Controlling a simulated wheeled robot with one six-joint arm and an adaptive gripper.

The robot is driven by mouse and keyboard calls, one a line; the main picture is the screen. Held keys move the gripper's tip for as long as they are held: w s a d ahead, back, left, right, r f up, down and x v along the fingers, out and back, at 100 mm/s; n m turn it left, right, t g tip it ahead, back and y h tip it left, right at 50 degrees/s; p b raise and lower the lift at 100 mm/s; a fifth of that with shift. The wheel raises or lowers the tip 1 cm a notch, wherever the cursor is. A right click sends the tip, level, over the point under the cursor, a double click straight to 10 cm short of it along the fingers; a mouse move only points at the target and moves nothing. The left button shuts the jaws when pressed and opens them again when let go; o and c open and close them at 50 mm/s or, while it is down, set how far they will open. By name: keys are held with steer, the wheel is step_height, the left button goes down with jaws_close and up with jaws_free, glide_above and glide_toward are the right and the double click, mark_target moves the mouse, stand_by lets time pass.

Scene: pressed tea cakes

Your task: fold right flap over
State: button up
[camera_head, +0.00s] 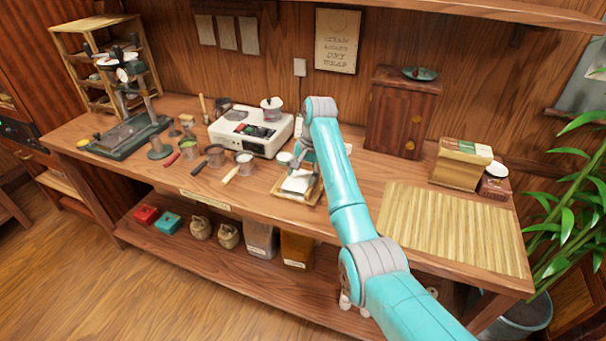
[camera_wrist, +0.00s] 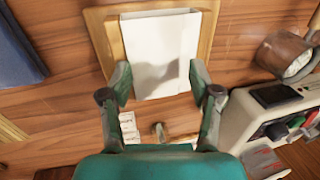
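A white sheet of wrapping paper (camera_head: 297,182) lies on a small wooden tray (camera_head: 279,190) near the front of the bench. In the wrist view the paper (camera_wrist: 160,38) looks like a pale rectangle inside the light wooden rim (camera_wrist: 101,42). I cannot tell its separate flaps apart. My gripper (camera_wrist: 159,74) is open, with its green fingers apart over the near part of the paper and nothing seen between them. A shadow falls on the paper. In the head view my gripper (camera_head: 306,168) is over the tray and partly hides it.
A slatted bamboo mat (camera_head: 450,228) lies at right. A wooden cabinet (camera_head: 401,112) stands behind, and a box stack (camera_head: 460,165) stands at the back right.

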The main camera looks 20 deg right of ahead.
mark_target(306, 182)
steer(key=o, duration=0.3)
steer(key=shift+a+r, duration=0.1)
steer(key=shift+a, duration=0.05)
steer(key=shift+d, duration=0.2)
steer(key=v, duration=0.7)
steer(key=shift+s+r, duration=0.1)
steer(key=shift+r, duration=0.1)
steer(key=shift+a, duration=0.15)
